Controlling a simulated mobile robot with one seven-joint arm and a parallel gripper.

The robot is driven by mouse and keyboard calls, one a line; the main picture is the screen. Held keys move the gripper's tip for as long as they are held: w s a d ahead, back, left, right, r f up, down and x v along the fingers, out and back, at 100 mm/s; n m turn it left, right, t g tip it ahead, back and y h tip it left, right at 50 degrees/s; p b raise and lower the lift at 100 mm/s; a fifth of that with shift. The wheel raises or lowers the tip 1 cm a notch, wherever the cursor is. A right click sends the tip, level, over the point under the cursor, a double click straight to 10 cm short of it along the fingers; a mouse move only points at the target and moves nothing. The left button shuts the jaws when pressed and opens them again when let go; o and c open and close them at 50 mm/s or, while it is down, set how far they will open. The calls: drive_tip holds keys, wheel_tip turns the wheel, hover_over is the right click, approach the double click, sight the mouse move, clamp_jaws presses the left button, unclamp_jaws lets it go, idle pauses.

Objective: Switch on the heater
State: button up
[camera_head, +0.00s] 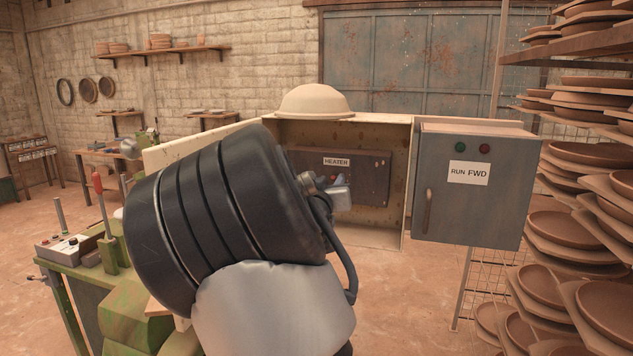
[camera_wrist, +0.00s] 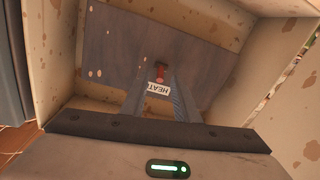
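The heater panel (camera_head: 372,180) is a dark grey, worn plate inside an open cream box, with a white HEATER label (camera_head: 336,162) at its upper left. In the wrist view the panel (camera_wrist: 115,55) fills the middle, and the label (camera_wrist: 158,89) appears upside down and partly cut off. A small red-brown switch handle (camera_wrist: 161,69) stands beside the label. My gripper (camera_wrist: 160,80) is open, its two grey fingers reaching toward the panel either side of the label, with the handle near the tips. Contact cannot be told. My arm hides much of the gripper in the head view.
The cream box (camera_head: 402,185) has side walls close around my gripper. A domed hat (camera_head: 313,101) rests on top. A grey RUN FWD cabinet (camera_head: 470,205) adjoins on the right, with racks of clay plates (camera_head: 590,155) beyond. A green machine (camera_head: 90,290) stands at left.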

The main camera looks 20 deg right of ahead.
sight(334, 178)
drive_tip(key=shift+x, duration=1.05)
clamp_jaws()
drive_tip(key=shift+r+g+y+p, duration=0.3)
drive_tip(key=shift+r+g+p, duration=0.15)
drive_tip(key=shift+p, duration=0.3)
drive_tip(key=shift+f+g, duration=0.1)
drive_tip(key=shift+g, duration=0.15)
drive_tip(key=shift+f, duration=0.1)
